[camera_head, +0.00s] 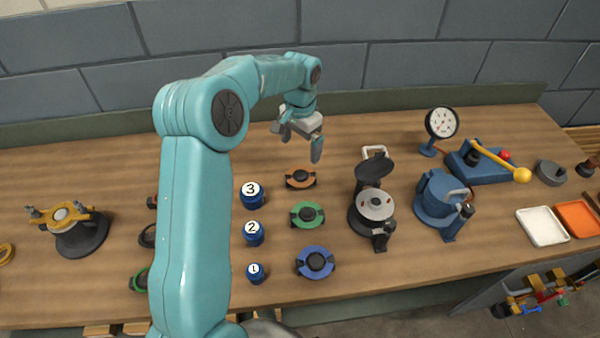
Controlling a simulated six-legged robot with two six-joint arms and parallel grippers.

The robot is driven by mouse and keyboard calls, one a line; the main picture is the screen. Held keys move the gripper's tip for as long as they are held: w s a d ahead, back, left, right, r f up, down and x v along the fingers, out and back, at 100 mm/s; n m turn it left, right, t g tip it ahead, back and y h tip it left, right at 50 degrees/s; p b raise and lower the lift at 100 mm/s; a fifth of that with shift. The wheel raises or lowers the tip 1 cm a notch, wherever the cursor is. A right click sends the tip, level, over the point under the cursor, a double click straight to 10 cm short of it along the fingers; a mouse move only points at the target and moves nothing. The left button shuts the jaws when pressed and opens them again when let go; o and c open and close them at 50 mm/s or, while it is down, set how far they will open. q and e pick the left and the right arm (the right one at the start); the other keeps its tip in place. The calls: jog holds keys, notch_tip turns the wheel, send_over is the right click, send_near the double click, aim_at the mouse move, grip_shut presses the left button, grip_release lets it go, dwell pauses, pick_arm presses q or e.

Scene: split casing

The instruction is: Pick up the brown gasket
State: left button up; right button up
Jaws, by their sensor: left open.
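A brown ring-shaped piece (292,183) with a black centre, which looks like the brown gasket, lies on the wooden bench. It is the rearmost of a column of three, behind a green one (298,220) and a blue one (301,268). My left gripper (299,145) is open and empty, with its fingers pointing down. In the picture it is just above and behind the brown piece, apart from it. My left arm hides part of the bench to the left, with other pieces partly covered behind it. My right gripper is out of view.
Blue numbered cylinders (252,233) stand left of the rings. An open dark casing (358,225) and a blue housing (428,203) stand to the right. A gauge (441,123), a lever box (487,171) and white (542,226) and orange trays (578,219) lie farther right.

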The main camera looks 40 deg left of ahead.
pick_arm(q)
send_over(300, 174)
jog(key=f, duration=0.4)
jog(key=shift+w+d+f, duration=0.25)
jog(key=shift+f, duration=0.15)
jog(key=shift+s+f, duration=0.1)
jog(key=shift+s+f+p, duration=0.2)
jog(key=shift+f+p, duration=0.1)
jog(key=shift+p, duration=0.2)
jog(key=f, duration=0.2)
jog(key=f+p, duration=0.1)
jog(key=f, duration=0.1)
jog(key=shift+w+a+f, duration=0.1)
jog(key=shift+w+a, duration=0.1)
jog(key=shift+f, duration=0.25)
jog(key=shift+s, duration=0.15)
jog(key=shift+f, duration=0.1)
